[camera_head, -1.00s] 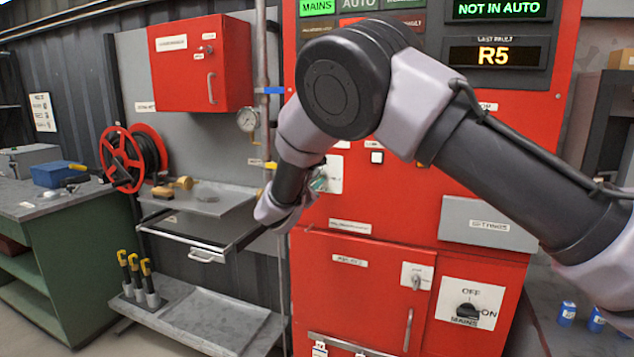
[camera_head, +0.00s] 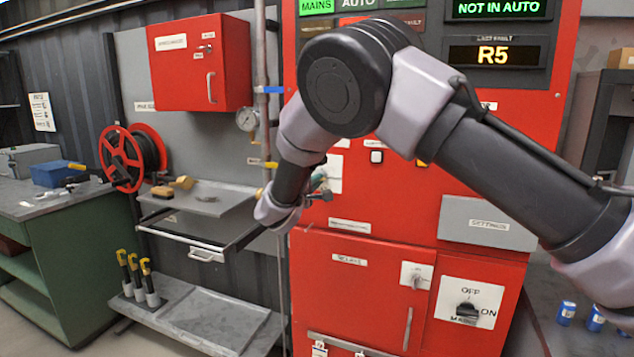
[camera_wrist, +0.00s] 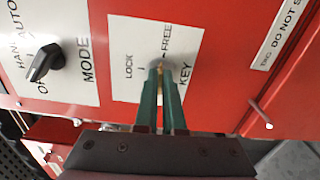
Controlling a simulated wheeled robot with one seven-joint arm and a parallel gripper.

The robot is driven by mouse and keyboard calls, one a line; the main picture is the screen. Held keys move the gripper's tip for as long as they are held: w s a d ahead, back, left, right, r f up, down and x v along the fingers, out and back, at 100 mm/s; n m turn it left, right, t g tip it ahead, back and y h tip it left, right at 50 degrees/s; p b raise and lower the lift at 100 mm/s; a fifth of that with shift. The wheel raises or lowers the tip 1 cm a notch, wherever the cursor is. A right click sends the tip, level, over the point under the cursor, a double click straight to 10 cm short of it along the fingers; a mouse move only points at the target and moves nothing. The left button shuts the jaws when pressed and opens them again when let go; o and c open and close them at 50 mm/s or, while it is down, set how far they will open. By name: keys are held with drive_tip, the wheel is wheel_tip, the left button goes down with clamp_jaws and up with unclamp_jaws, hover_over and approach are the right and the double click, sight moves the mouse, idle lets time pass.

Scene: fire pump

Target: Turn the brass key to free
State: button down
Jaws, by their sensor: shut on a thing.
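The key plate (camera_wrist: 130,75) is white, marked LOCK, FREE and KEY, on a red panel in the wrist view. A thin strip of brass key (camera_wrist: 160,92) shows between the green fingers of my gripper (camera_wrist: 161,72). The fingers are shut on the key, with their tips at the plate between LOCK and FREE. The fingers hide most of the key, so its exact angle is hard to tell. In the head view my gripper (camera_head: 319,182) is small and partly hidden by my arm, close to the panel.
A black mode knob (camera_wrist: 46,62) on its own plate stands left of the key in the wrist view. A small pale peg or handle (camera_wrist: 262,115) sticks out to the right.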

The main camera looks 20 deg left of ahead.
drive_tip(key=shift+m, duration=0.5)
drive_tip(key=c, duration=1)
unclamp_jaws()
drive_tip(key=s, duration=1.1)
drive_tip(key=shift+a, duration=0.35)
drive_tip(key=shift+w, duration=0.1)
